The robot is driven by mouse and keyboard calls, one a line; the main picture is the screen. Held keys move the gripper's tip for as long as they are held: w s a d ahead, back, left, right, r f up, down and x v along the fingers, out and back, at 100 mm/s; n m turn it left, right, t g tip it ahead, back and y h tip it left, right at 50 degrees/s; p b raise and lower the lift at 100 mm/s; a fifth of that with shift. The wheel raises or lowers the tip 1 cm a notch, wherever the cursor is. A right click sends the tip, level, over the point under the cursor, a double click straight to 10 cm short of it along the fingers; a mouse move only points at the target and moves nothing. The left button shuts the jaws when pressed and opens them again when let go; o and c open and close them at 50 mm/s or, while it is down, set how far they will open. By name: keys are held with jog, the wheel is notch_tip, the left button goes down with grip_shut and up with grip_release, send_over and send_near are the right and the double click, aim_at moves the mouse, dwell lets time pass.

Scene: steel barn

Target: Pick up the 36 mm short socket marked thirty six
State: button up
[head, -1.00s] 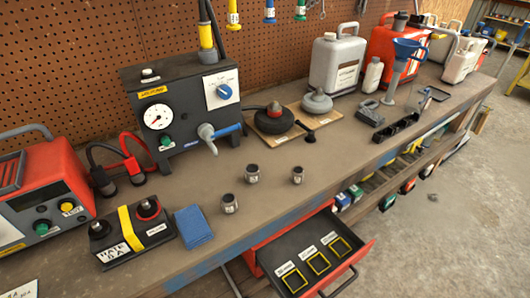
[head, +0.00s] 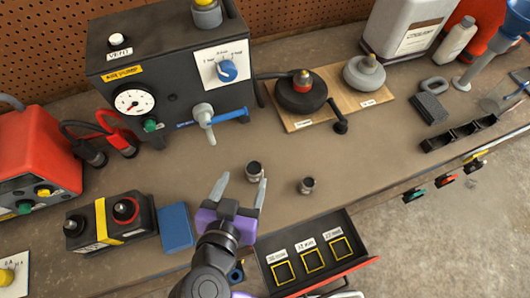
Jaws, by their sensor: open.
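Two dark metal sockets stand upright on the bench: a larger one (head: 254,171) and a smaller one (head: 307,186) to its right. Their markings are too small to read, so I cannot tell which is the thirty six. My gripper (head: 243,181) is open and empty, reaching over the bench from the front. Its fingers point away from me, and the larger socket shows just beyond the gap, close to the right fingertip. Height above the bench is hard to judge. A third socket, seen earlier at the front, is not visible; my gripper and arm cover that area.
An open drawer (head: 345,233) with yellow-outlined squares sticks out at the front. A blue cloth (head: 176,228) and a black battery-like box (head: 110,222) lie left. A gauge box (head: 172,75) stands behind; a board (head: 335,103) with round parts stands back right.

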aim_at(253, 171)
jog(key=shift+s+d+f+m, duration=0.1)
jog(key=shift+s+d+m, duration=0.05)
jog(key=shift+d+m, duration=0.15)
jog(key=x, duration=0.3)
jog(key=shift+d+f+p, duration=0.1)
jog(key=shift+d+p, duration=0.05)
jog(key=shift+p, duration=0.25)
jog(key=shift+f+p+x, duration=0.15)
jog(key=shift+p+x, duration=0.15)
jog(key=shift+x, duration=0.85)
jog(key=shift+f+p+x, duration=0.15)
jog(key=shift+p+x, duration=0.15)
jog(key=shift+x, duration=0.85)
jog(key=shift+s, duration=0.2)
grip_shut()
